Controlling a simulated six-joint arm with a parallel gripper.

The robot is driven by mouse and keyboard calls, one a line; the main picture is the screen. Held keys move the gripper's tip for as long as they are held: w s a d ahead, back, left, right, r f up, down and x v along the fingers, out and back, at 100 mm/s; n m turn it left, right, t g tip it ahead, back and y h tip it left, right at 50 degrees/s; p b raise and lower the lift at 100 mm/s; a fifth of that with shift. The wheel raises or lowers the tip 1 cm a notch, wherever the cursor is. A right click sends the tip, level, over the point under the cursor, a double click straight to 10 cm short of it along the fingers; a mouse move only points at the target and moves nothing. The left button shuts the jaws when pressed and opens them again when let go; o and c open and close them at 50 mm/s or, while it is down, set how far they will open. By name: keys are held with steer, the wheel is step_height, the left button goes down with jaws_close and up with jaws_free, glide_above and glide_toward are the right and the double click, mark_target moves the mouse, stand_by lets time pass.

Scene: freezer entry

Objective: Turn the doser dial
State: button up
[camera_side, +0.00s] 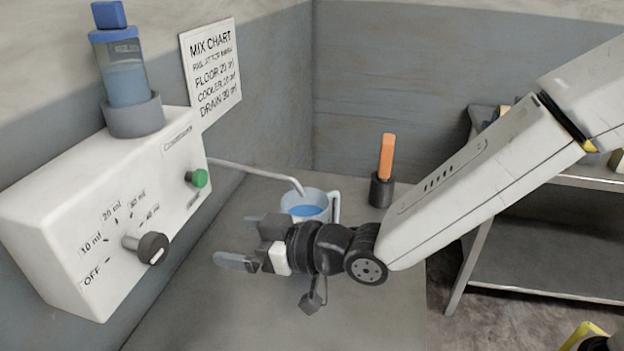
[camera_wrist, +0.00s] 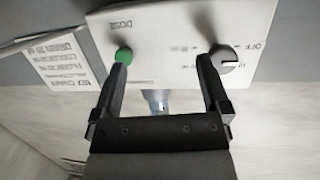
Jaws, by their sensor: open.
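The doser is a white box (camera_side: 85,200) on the left wall. Its dark round dial (camera_side: 147,247) stands out on a metal shaft, among marks from OFF to 40 ml. A white mark shows on the knob; I cannot tell which setting it points to. The dial also shows in the wrist view (camera_wrist: 222,58), beside the right fingertip. My gripper (camera_side: 238,242) is open and empty, to the right of the dial and apart from it in the side view. The doser's green button (camera_side: 196,178) appears by the left fingertip in the wrist view (camera_wrist: 124,54).
A bottle of blue liquid (camera_side: 124,80) stands on the doser. A spout (camera_side: 255,171) reaches over a jug (camera_side: 304,203) with blue liquid, behind my gripper. An orange-handled tool (camera_side: 387,157) stands in a dark holder. A mix chart (camera_side: 211,75) hangs on the wall.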

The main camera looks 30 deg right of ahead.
mark_target(161, 250)
steer(key=s+a+r+y, duration=0.1)
steer(key=a, duration=0.1)
steer(key=s+a+r+n+y, duration=0.1)
steer(key=a, duration=0.1)
steer(key=s+a+r+y, duration=0.1)
steer(key=a, duration=0.2)
steer(key=shift+s+t, duration=0.15)
steer(key=shift+t, duration=0.15)
steer(key=shift+x, duration=3.85)
steer(key=shift+c, duration=0.3)
steer(key=c, duration=1.2)
steer(key=shift+c, duration=0.2)
